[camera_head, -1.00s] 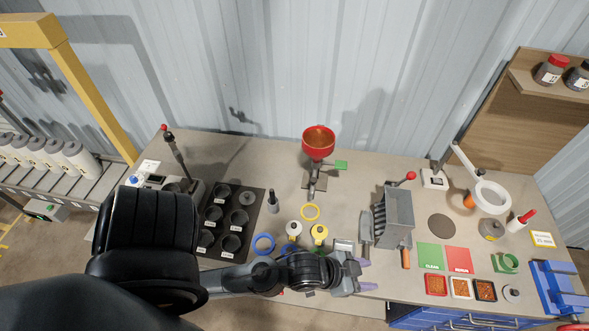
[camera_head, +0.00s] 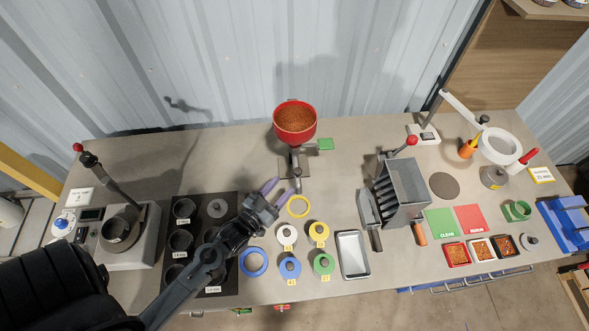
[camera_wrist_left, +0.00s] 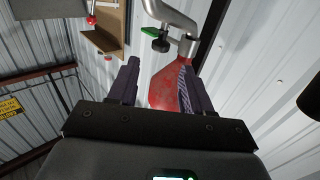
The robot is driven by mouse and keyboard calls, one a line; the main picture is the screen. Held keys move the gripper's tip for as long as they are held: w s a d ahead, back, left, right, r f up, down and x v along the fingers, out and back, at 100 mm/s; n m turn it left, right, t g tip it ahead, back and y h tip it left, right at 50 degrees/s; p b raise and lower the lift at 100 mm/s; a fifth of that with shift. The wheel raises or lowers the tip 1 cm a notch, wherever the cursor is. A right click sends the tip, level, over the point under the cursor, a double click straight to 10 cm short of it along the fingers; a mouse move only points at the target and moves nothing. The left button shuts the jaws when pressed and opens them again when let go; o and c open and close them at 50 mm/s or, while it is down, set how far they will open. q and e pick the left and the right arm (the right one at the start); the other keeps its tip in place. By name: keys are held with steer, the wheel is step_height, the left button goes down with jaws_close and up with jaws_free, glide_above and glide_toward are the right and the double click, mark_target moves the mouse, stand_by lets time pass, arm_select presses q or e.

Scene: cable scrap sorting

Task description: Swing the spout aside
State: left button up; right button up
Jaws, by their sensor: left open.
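The red hopper (camera_head: 295,122), filled with orange-brown granules, stands at the back middle of the bench. Below it in the head view is a grey metal spout and stand (camera_head: 296,168), partly hard to separate. My left gripper (camera_head: 277,190) is open and empty, its purple fingers pointing toward the stand from the lower left. In the left wrist view the red hopper (camera_wrist_left: 165,88) shows between and beyond the open fingers (camera_wrist_left: 160,65). A curved metal pipe (camera_wrist_left: 172,15) with a dark knob shows above it. My right gripper is not in view.
A yellow ring (camera_head: 299,206) and several coloured ring pieces lie in front of the stand. A black tray with cups (camera_head: 229,207) is left, partly under my left arm. A grey slotted box (camera_head: 403,190) stands right. A green tag (camera_head: 325,144) sits beside the hopper.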

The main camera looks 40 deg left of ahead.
mark_target(298, 170)
arm_select(q)
steer(key=w, duration=0.5)
steer(key=w+p, duration=0.1)
steer(key=w, duration=0.2)
steer(key=shift+w+a, duration=0.3)
steer(key=shift+w, duration=0.05)
jaws_close()
steer(key=shift+r, duration=0.1)
